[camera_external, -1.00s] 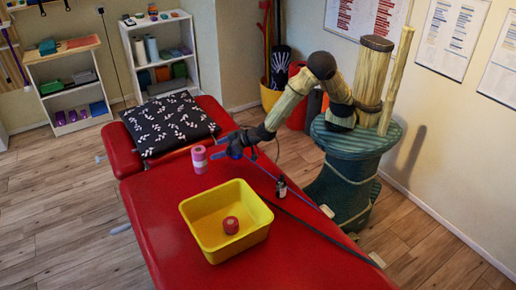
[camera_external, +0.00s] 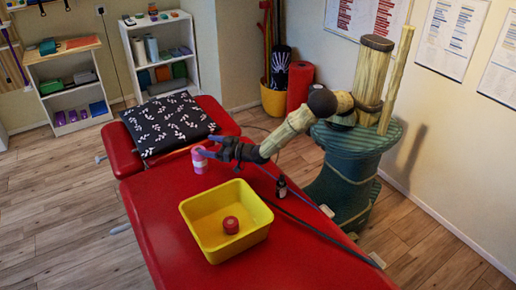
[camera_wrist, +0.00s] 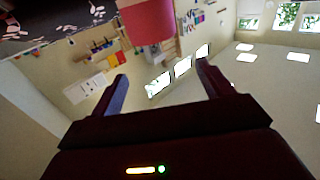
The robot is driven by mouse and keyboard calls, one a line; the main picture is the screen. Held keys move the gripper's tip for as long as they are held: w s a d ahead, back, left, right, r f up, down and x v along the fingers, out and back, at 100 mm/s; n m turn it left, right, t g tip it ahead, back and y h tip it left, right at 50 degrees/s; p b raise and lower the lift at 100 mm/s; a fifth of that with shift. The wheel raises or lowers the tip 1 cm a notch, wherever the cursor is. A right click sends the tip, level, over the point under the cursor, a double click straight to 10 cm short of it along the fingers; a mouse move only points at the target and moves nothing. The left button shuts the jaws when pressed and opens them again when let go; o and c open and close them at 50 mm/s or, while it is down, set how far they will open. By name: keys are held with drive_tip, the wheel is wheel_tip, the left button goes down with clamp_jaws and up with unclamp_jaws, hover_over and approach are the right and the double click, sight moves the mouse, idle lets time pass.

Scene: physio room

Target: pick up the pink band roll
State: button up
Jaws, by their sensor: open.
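The pink band roll (camera_external: 200,164) stands upright on the red treatment table, near the patterned pillow. My gripper (camera_external: 207,147) is at the roll's right side and upper part in the external view, with its fingers pointing left and partly covering the roll. In the wrist view my gripper (camera_wrist: 163,72) is open, with nothing between its two fingers. The pink band roll (camera_wrist: 147,22) shows there near the top edge, ahead of the fingertips. I cannot tell whether a finger touches it.
The black patterned pillow (camera_external: 168,122) lies behind. Left of the bin is clear.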

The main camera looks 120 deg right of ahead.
sight(192, 150)
drive_tip(key=f, duration=0.2)
drive_tip(key=d+f, duration=0.1)
drive_tip(key=f, duration=0.1)
drive_tip(key=shift+w, duration=0.4)
drive_tip(key=x, duration=0.6)
drive_tip(key=shift+w+f, duration=0.1)
drive_tip(key=shift+w, duration=0.05)
drive_tip(key=shift+c, duration=0.2)
drive_tip(key=c, duration=1.2)
wheel_tip(192, 150, up, 10)
drive_tip(key=shift+r, duration=0.1)
